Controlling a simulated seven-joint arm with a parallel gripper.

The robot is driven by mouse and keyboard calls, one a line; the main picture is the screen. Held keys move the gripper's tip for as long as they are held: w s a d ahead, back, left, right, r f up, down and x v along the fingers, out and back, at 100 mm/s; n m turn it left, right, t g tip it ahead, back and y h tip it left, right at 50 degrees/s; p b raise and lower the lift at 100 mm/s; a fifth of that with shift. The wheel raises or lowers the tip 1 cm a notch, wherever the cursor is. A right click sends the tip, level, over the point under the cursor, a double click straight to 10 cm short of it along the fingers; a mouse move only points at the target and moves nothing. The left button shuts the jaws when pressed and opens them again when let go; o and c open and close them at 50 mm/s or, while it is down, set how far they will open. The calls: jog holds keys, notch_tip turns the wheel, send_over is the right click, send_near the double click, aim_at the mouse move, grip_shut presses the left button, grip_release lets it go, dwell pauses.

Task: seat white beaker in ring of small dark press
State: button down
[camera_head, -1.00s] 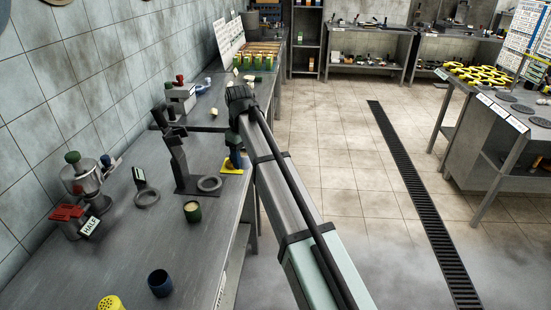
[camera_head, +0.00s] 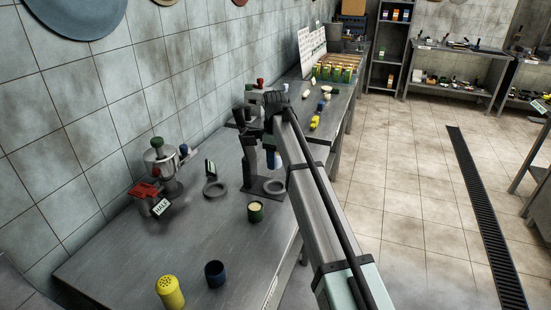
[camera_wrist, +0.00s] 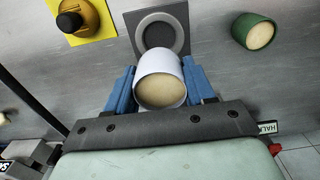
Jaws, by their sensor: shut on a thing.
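My gripper (camera_wrist: 160,88) is shut on the white beaker (camera_wrist: 160,62), which holds pale contents. Its blue fingers press on both sides of the beaker. The small dark press (camera_head: 250,160) stands on the steel bench with a flat ring (camera_head: 274,187) on its base. In the wrist view the ring (camera_wrist: 160,34) lies just beyond the beaker's rim, partly covered by it. The beaker is not seated in the ring; the height between them is hard to tell.
A green cup (camera_head: 256,212) stands close to the ring. A yellow square (camera_wrist: 80,20) with a dark-knobbed thing lies on its other side. Another ring (camera_head: 215,188) lies left.

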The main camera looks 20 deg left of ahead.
jog(key=shift+f, duration=2.5)
jog(key=shift+f, duration=0.15)
jog(key=shift+f, duration=1.5)
jog(key=shift+f, duration=0.55)
dwell(0.4)
jog(key=shift+r, duration=0.5)
jog(key=shift+f, duration=0.65)
dwell(1.1)
jog(key=shift+r, duration=0.2)
jog(key=shift+r, duration=0.45)
